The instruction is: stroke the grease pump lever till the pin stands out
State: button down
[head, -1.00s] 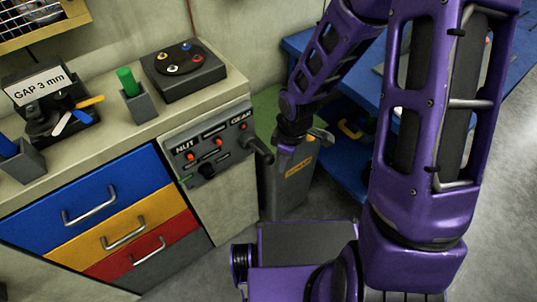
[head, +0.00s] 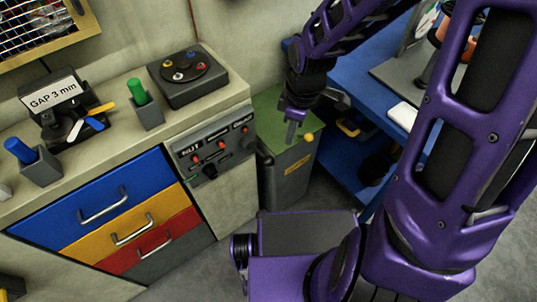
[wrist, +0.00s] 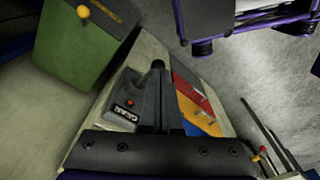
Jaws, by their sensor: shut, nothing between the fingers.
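The grey pump panel (head: 214,146) marked NUT and GEAR is on the bench front, with red knobs along it. In the wrist view the GEAR end (wrist: 124,112) shows, with a black rounded knob (wrist: 157,65) near it. It may be the lever's end; I cannot tell surely. My gripper (head: 290,138) is shut and empty, pointing down, right of the panel and apart from it, in front of the green-topped grey box (head: 272,118). A yellow ball (head: 308,137) shows beside the fingers and in the wrist view (wrist: 83,12). I cannot make out the pin.
Coloured drawers (head: 112,205) with handles are below the bench top. A black dial unit (head: 187,76), a green marker holder (head: 148,110) and a GAP 3 mm sign (head: 54,94) stand on top. A blue bench (head: 355,95) is at the right.

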jog(key=shift+d+r, duration=0.15)
jog(key=shift+r, duration=1.3)
dwell(0.3)
jog(key=b, duration=0.4)
send_over(271, 159)
jog(key=shift+s+d+f, duration=0.1)
jog(key=shift+d+f, duration=0.1)
jog(key=shift+f, duration=1.55)
jog(key=shift+d+f, duration=0.2)
jog(key=shift+f, duration=1.55)
jog(key=shift+f, duration=0.1)
jog(key=shift+a+f+b, duration=0.15)
jog(key=shift+f+b, duration=1.15)
jog(key=shift+f, duration=0.4)
jog(key=shift+a+f+b, duration=0.15)
jog(key=shift+f+b, duration=1.1)
jog(key=shift+f, duration=0.45)
